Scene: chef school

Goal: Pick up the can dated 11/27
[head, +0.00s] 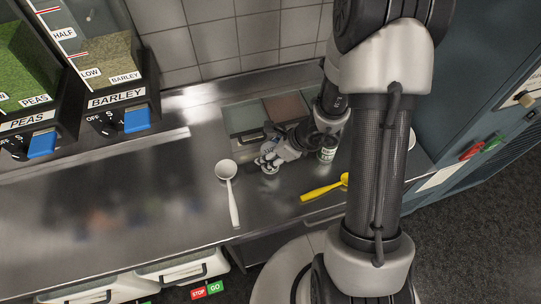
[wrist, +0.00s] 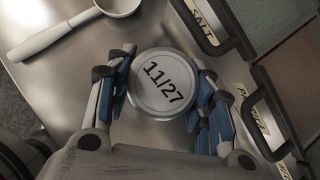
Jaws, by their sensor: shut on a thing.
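The can dated 11/27 (wrist: 161,84) is in the middle of the wrist view, its pale round lid facing the camera with the date in black. My gripper (wrist: 164,92) is shut on it, with blue-padded fingers on its left and right sides. In the head view my gripper (head: 268,160) is low over the steel counter, and the held can is mostly hidden by the fingers. I cannot tell whether the can touches the counter. Another small can (head: 327,153) stands beside my arm, partly covered; its date is not readable.
A white ladle (head: 233,200) lies left of my gripper; it also shows in the wrist view (wrist: 62,35). A yellow spoon (head: 322,190) lies to the right. Labelled, lidded bins (head: 243,118) are set in the counter behind. Peas and barley dispensers (head: 118,98) stand left. The left counter is clear.

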